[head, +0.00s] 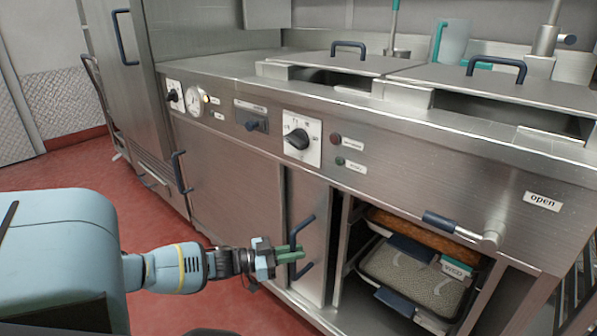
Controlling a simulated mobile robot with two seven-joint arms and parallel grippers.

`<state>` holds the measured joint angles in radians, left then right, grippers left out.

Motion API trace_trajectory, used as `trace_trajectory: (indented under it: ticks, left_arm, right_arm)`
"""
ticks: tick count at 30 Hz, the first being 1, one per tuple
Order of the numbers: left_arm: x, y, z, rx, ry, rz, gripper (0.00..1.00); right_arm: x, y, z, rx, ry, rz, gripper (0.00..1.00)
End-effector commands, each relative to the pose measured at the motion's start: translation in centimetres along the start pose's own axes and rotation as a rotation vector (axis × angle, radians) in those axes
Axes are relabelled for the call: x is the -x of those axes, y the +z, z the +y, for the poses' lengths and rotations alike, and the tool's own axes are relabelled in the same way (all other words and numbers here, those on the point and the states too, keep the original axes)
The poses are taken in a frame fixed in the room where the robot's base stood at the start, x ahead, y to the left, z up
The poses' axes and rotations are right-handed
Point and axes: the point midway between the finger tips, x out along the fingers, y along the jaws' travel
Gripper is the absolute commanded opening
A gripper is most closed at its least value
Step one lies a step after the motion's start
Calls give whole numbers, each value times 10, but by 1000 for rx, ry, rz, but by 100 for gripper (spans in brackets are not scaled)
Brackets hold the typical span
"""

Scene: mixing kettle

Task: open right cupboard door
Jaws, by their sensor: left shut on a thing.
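A narrow steel cupboard door (308,195) stands on the front of the steel kitchen unit. It has a dark blue bar handle (302,228). My left gripper (289,255) reaches in from the left, and its green fingers are shut across the middle of this handle, hiding part of it. To the right of the door the cupboard is open. Inside are a tray of brown food (425,223) and a tray of pale grains (415,278) with blue handles. My right gripper is not in view.
A tap with a blue handle (440,222) sticks out above the opening. Knobs, such as the large black one (297,139), line the front panel. A tall steel cabinet (128,75) stands at the left. Red floor (150,230) shows clear in front of the unit.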

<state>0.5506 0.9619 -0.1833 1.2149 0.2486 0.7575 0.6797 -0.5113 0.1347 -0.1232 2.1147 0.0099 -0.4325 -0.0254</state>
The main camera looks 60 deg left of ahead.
Motion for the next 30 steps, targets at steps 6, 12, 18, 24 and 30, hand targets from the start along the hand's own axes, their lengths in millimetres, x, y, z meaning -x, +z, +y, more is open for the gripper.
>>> trace_trajectory:
  ticks: [6,12,18,24,30]
  left_arm:
    - [1,2,0,2,-1,-4,0]
    - [1,1,0,1,-1,-3,32]
    - [0,1,0,1,-1,-2,32]
    - [14,0,0,2,-1,-4,32]
    - [46,-1,0,1,-2,-4,32]
  right_arm:
    - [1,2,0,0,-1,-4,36]
    - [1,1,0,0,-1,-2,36]
    - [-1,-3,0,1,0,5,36]
    - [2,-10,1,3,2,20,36]
    - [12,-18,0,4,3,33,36]
